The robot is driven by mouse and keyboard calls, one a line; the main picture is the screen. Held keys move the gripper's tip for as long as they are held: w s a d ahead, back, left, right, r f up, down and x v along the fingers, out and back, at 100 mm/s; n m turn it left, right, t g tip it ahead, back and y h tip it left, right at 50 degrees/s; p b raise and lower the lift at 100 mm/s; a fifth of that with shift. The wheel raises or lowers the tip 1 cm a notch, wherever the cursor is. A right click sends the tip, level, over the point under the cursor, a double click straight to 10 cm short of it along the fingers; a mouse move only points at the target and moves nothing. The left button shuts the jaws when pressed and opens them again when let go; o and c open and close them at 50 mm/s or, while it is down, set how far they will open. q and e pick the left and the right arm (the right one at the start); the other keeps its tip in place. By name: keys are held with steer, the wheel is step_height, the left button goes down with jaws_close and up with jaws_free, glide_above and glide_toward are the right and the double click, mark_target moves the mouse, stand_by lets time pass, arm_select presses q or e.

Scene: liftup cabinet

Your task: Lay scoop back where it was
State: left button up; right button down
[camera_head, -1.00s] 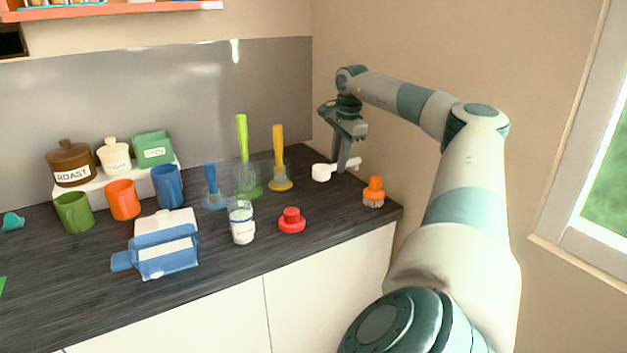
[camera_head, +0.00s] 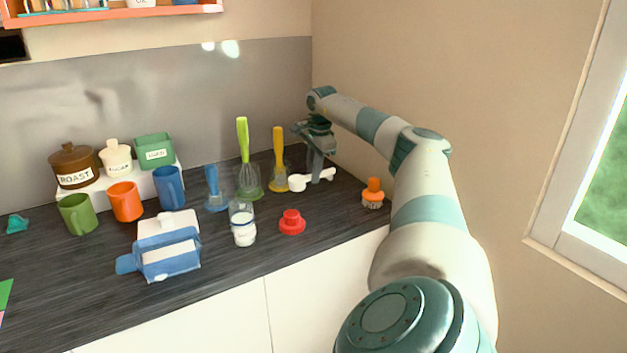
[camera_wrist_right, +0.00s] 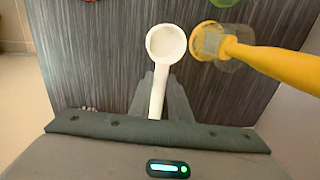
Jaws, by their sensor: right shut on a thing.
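The white scoop (camera_head: 298,183) is at the back right of the dark counter, with its bowl pointing left in the head view. My right gripper (camera_head: 316,180) is shut on its handle from above. In the right wrist view the scoop (camera_wrist_right: 166,45) has its bowl beyond the fingers, and its handle runs back between the fingertips (camera_wrist_right: 160,90) of my right gripper. The scoop is at or just above the counter; I cannot tell if it touches. My left gripper is not in view.
A yellow-handled utensil in a clear holder (camera_head: 279,165) stands close left of the scoop; it also shows in the wrist view (camera_wrist_right: 270,60). An orange brush (camera_head: 373,192) is to the right, a red-capped item (camera_head: 292,222) in front. The side wall is close behind.

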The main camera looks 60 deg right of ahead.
steer(key=x, duration=0.3)
steer(key=shift+s+a+f, duration=0.15)
steer(key=shift+s+f, duration=0.15)
steer(key=shift+f, duration=0.25)
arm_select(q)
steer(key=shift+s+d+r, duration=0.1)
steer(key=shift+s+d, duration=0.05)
arm_select(e)
steer(key=c, duration=1.8)
jaws_free()
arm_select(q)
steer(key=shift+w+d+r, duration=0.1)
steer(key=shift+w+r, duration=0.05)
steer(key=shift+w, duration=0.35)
arm_select(e)
steer(key=shift+o, duration=0.7)
